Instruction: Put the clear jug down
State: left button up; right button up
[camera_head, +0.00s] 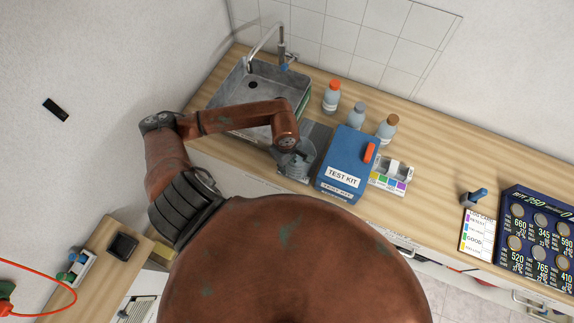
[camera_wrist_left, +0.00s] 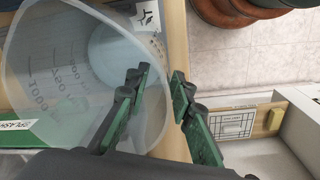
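The clear jug (camera_head: 298,163) stands near the counter's front edge, left of the blue test kit, over a dark grey mat (camera_head: 319,134). It fills the left of the left wrist view (camera_wrist_left: 60,70), with volume marks on its wall. My left gripper (camera_wrist_left: 160,78) shows as two separated fingers with green pads. The left finger overlaps the jug's side in the picture and the right finger is outside it. A gap shows between them. In the head view my left wrist (camera_head: 285,128) hides the gripper and the jug's upper part. My right gripper is out of view.
The sink (camera_head: 231,99) lies left of the mat. The blue test kit (camera_head: 346,160) is close on the right, with several bottles (camera_head: 357,114) behind and a colour-strip holder (camera_head: 391,177) beside it.

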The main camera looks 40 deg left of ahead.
pick_arm(q)
jog(key=shift+r, duration=0.45)
notch_tip(320, 180, up, 11)
jog(key=b, duration=0.2)
jog(key=shift+s+r, duration=0.15)
jog(key=shift+s, duration=0.1)
